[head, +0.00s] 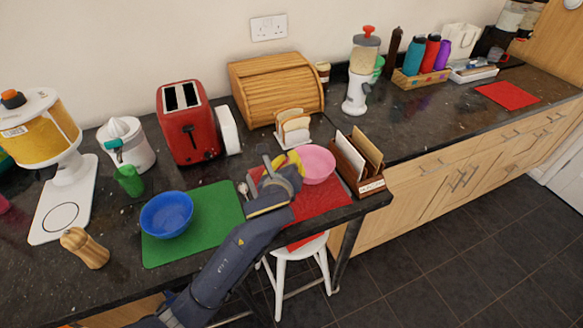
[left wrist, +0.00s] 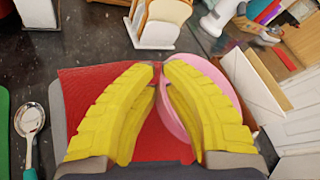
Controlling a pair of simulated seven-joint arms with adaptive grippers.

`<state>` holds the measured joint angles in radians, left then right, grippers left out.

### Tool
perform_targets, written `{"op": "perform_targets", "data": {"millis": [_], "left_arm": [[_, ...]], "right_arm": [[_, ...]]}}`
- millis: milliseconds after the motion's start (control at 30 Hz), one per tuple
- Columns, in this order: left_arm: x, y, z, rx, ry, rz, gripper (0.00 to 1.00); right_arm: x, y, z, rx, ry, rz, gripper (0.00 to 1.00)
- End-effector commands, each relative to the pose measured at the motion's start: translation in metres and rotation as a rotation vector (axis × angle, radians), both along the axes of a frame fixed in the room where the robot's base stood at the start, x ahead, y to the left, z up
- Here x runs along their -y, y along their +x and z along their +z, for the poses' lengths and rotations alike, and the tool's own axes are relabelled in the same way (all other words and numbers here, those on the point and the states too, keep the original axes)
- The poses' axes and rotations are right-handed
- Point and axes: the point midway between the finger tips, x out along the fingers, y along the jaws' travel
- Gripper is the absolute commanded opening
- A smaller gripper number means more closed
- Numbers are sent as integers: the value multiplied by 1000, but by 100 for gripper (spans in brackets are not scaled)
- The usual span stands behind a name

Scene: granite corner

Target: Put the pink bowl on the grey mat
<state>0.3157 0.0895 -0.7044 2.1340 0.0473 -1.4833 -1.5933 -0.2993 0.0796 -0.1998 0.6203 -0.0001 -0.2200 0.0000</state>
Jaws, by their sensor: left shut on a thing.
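The pink bowl (head: 318,164) is over the far right part of a red mat (head: 320,200). It also shows in the left wrist view (left wrist: 216,85), to the right of the fingertips and partly hidden by the right yellow finger. My left gripper (head: 297,158) is shut on the bowl's left rim, and its tips nearly meet there in the left wrist view (left wrist: 161,68). I cannot tell whether the bowl touches the mat. My right gripper is not in view.
A green mat (head: 212,232) with a blue bowl (head: 167,215) lies to the left. A toast rack (head: 292,127) and a letter holder (head: 360,168) stand close to the pink bowl. A spoon (left wrist: 30,125) lies beside the red mat. Another red mat (head: 507,95) lies far right.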

Motion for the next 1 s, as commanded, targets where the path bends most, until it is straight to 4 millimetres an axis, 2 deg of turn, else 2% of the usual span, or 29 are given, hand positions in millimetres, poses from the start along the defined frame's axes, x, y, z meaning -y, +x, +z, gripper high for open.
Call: {"op": "perform_targets", "data": {"millis": [100,200,867,900,1000], "left_arm": [[-4,0,-15,-2,2,6,0],[-5,0,-22,0,2,8,0],[-6,0,-33,-2,2,9,0],[-6,0,-33,-3,3,9,13],[-6,0,-33,-3,3,9,24]], "right_arm": [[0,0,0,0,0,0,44],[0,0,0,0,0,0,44],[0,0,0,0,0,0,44],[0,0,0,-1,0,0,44],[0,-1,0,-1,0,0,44]]}}
